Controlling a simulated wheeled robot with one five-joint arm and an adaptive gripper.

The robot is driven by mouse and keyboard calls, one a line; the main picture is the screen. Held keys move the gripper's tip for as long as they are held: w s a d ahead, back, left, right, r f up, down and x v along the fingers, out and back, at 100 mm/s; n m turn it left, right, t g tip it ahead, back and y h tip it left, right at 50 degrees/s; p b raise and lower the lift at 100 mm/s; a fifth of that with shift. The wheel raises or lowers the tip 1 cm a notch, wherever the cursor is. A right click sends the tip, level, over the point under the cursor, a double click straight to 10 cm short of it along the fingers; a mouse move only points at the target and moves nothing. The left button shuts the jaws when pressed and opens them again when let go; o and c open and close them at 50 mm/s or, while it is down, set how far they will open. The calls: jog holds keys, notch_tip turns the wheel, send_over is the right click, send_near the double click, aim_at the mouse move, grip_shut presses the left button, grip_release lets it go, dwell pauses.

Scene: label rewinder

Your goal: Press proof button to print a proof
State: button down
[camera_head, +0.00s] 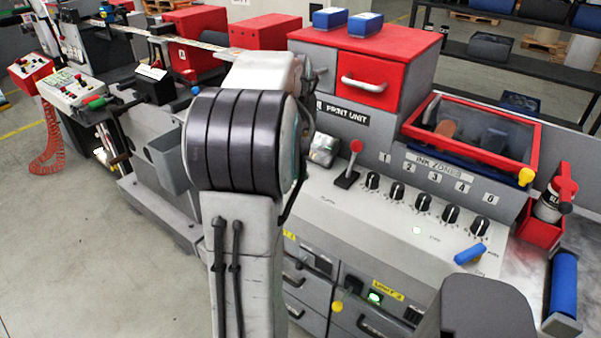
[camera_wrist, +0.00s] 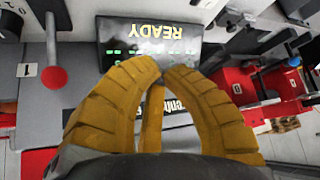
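My gripper (camera_wrist: 163,72) has yellow ribbed fingers. Their tips come together in front of a dark display (camera_wrist: 150,40) that reads READY upside down in the wrist view. Nothing is seen held between them. The display also shows in the head view (camera_head: 324,148), left of a red-knobbed lever (camera_head: 355,147); the red knob is at left in the wrist view (camera_wrist: 56,78). No button marked proof is readable in either view. A small pale square (camera_head: 417,230) shows on the panel below the knobs. My arm hides the gripper in the head view.
A row of black knobs (camera_head: 422,202) lines the ink-zone panel. A blue handle (camera_head: 470,254) sits at its right. A lit green switch (camera_head: 375,298) is on the lower front. A red drawer unit (camera_head: 366,75) stands behind. Open floor (camera_head: 90,260) lies at left.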

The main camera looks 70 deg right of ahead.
jog(key=shift+f+b, duration=3.1)
jog(key=shift+f, duration=0.95)
jog(key=shift+f+b, duration=0.9)
jog(key=shift+f, duration=0.1)
jog(key=shift+r, duration=0.1)
jog(key=shift+r+p, duration=0.75)
jog(key=shift+r, duration=0.15)
jog(key=shift+r, duration=0.15)
jog(key=shift+r+p, duration=2.05)
jog(key=shift+r, duration=0.3)
